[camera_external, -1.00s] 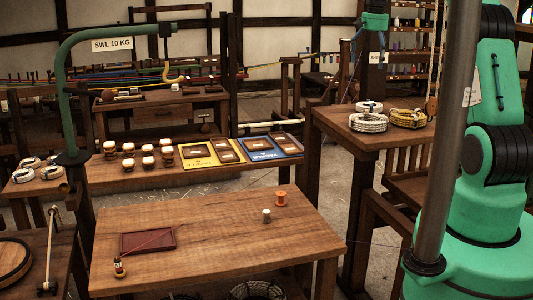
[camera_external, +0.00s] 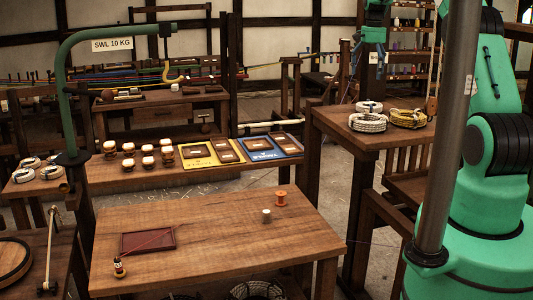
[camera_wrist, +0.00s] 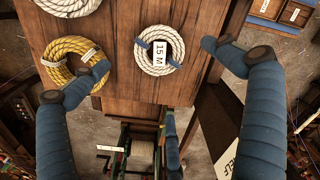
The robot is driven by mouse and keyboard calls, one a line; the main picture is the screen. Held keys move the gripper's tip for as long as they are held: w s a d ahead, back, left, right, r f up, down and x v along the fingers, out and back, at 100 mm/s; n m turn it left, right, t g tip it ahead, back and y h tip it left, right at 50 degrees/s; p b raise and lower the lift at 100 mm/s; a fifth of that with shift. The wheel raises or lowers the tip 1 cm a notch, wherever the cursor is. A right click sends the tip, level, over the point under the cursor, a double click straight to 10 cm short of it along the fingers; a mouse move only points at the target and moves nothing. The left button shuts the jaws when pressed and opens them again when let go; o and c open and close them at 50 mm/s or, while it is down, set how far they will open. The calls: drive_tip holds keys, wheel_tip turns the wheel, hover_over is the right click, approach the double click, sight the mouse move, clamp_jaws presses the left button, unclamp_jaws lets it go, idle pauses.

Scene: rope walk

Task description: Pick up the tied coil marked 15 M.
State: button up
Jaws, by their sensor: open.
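The coil marked 15 M (camera_wrist: 143,60) is a white rope ring with two blue ties and a white label across its middle. It lies flat on the wooden table (camera_wrist: 120,60) in the wrist view. In the external view it appears to be the rear white coil (camera_external: 368,106). My gripper (camera_wrist: 156,58) has blue padded fingers spread wide, left and right of this coil, with another finger below it. It holds nothing. In the external view my gripper (camera_external: 371,70) hangs above and behind the coils. The left finger overlaps the yellow coil's edge in the wrist view.
A yellow coil (camera_wrist: 62,48) lies left of the marked coil, and a second white coil (camera_wrist: 70,5) is at the top left. A winch-like frame (camera_wrist: 140,150) stands beyond the table's end. A sign (camera_wrist: 230,155) is partly hidden by the right finger.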

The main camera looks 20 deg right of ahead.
hover_over(370, 103)
drive_tip(key=s+a, duration=0.2)
drive_tip(key=shift+s+f, duration=0.15)
drive_tip(key=shift+f, duration=4)
drive_tip(key=shift+p, duration=0.3)
drive_tip(key=shift+d+f+p, duration=0.2)
drive_tip(key=shift+f+p, duration=0.25)
drive_tip(key=shift+f, duration=2.1)
drive_tip(key=shift+c, duration=0.3)
drive_tip(key=c, duration=1.4)
drive_tip(key=shift+r, duration=0.1)
wheel_tip(370, 103, up, 10)
drive_tip(key=b, duration=0.1)
